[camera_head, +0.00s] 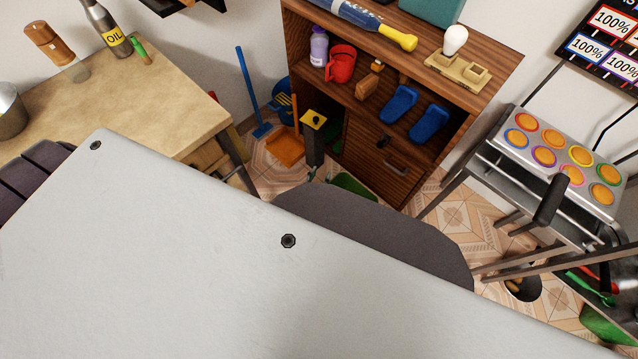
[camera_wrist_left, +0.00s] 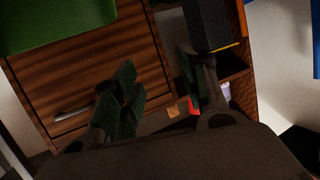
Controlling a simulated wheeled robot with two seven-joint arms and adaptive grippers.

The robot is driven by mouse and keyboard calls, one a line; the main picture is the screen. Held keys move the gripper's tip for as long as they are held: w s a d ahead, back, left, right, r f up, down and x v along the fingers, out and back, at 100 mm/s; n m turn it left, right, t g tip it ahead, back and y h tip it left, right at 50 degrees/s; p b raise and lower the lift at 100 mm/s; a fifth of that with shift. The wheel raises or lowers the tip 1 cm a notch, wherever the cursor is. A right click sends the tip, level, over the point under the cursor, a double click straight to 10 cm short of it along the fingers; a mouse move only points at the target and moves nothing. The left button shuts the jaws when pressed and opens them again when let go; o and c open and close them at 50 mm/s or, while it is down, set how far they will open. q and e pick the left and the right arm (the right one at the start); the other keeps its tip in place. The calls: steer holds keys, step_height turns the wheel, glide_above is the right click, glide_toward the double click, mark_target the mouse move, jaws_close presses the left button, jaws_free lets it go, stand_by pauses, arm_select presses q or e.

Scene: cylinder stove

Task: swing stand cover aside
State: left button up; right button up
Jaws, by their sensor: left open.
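A dark upright stand (camera_head: 314,151) with a flat yellow cover (camera_head: 313,119) stands before the wooden cabinet in the head view. A small black knob sits on the cover. My left gripper (camera_head: 324,173) is mostly hidden behind my own dark arm; only bits of its green fingertips show, low by the stand. In the left wrist view my left gripper (camera_wrist_left: 157,64) is open with nothing between its fingers. A dark block with a yellow edge (camera_wrist_left: 208,25), apparently the stand, is close to the right finger; contact cannot be told. My right gripper is not in view.
The wooden cabinet (camera_head: 395,165) with shelves and a handled drawer is behind the stand. An orange dustpan (camera_head: 285,148) and blue broom (camera_head: 250,90) are to its left.

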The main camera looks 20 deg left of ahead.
arm_select(q)
steer(key=shift+s+d+f+g+h+p, duration=0.2)
steer(key=shift+s+f+p, duration=0.05)
steer(key=shift+s, duration=0.3)
steer(key=shift+s+d+f+g+h+p, duration=0.15)
steer(key=shift+s+f+g+h+p, duration=0.05)
steer(key=shift+s, duration=0.3)
